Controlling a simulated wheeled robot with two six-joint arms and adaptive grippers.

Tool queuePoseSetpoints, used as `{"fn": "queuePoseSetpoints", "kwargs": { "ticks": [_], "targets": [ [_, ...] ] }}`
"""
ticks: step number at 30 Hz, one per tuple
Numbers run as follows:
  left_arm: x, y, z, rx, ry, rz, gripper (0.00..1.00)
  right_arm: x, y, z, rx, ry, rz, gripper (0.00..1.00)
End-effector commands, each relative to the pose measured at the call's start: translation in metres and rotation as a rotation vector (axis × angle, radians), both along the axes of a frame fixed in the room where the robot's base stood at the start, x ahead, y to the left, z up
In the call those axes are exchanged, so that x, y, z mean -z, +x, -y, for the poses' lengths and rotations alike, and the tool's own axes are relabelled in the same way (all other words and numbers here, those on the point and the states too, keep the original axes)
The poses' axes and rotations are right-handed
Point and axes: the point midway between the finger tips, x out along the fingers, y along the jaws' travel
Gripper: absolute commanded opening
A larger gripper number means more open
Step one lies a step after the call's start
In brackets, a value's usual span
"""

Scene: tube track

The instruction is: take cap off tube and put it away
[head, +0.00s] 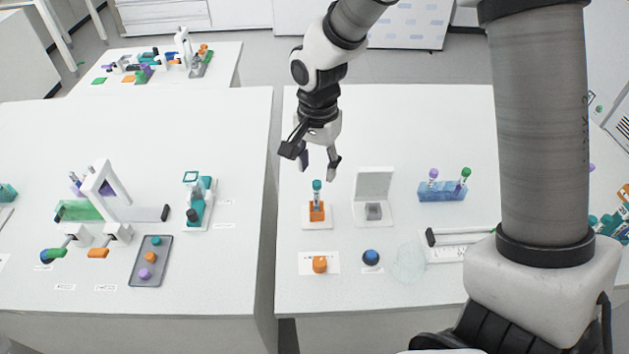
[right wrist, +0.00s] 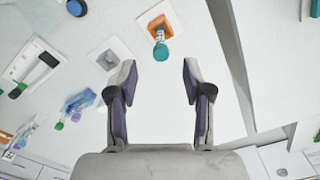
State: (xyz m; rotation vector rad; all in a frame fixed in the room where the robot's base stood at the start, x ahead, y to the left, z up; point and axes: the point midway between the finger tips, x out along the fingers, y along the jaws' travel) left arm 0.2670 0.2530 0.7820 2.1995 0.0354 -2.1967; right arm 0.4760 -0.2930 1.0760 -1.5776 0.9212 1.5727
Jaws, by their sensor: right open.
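A tube with a teal cap (head: 317,185) stands upright in an orange holder (head: 316,212) on a white base on the right-hand table. The teal cap also shows in the right wrist view (right wrist: 161,51), with the orange holder (right wrist: 161,27) around the tube. My right gripper (head: 319,162) is open and empty, above and a little behind the capped tube. In the right wrist view the capped tube lies beyond the gap between the fingertips (right wrist: 160,78), apart from both. My left gripper is not in view.
Right of the holder stands a white open-lidded box (head: 374,186) with a grey insert. Beyond it is a blue rack (head: 442,191) with purple- and green-capped tubes. An orange piece (head: 320,264) and a dark blue piece (head: 371,257) lie in front. A gap separates the two tables.

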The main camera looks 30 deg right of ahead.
Motion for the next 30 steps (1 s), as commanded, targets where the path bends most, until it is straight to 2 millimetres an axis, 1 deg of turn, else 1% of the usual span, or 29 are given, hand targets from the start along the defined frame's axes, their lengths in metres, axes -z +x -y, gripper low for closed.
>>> {"fn": "queuePoseSetpoints", "kwargs": {
  "ticks": [1, 2, 3, 6, 12, 13, 14, 17, 18, 19, 30],
  "targets": [
    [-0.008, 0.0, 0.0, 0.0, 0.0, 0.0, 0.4, 0.007, -0.001, 0.0, 0.001, 0.001, -0.007, 0.5],
    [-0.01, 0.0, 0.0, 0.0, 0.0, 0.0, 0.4, 0.012, -0.001, 0.001, 0.0, 0.001, -0.007, 0.5],
    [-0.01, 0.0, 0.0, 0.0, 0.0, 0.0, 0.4, 0.021, 0.0, 0.001, -0.001, 0.0, -0.006, 0.5],
    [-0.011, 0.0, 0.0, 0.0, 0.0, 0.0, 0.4, 0.034, 0.0, 0.0, 0.0, 0.001, -0.004, 0.5],
    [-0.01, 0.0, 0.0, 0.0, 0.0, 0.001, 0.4, 0.038, 0.0, 0.0, -0.001, 0.002, -0.001, 0.5],
    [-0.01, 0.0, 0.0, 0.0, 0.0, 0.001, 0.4, 0.038, 0.0, 0.0, -0.001, 0.002, -0.001, 0.47],
    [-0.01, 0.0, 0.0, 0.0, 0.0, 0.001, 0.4, 0.038, 0.0, 0.0, -0.001, 0.002, -0.001, 0.38],
    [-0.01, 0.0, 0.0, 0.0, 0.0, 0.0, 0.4, 0.038, 0.0, 0.0, -0.001, 0.002, -0.001, 0.2],
    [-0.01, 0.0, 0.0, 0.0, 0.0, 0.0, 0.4, 0.038, 0.0, 0.0, -0.001, 0.002, -0.001, 0.12],
    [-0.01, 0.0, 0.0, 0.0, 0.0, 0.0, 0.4, 0.038, 0.0, 0.0, -0.001, 0.002, -0.001, 0.1],
    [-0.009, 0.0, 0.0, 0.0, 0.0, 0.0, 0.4, 0.037, 0.0, 0.0, -0.002, 0.002, -0.001, 0.1]
  ]
}}
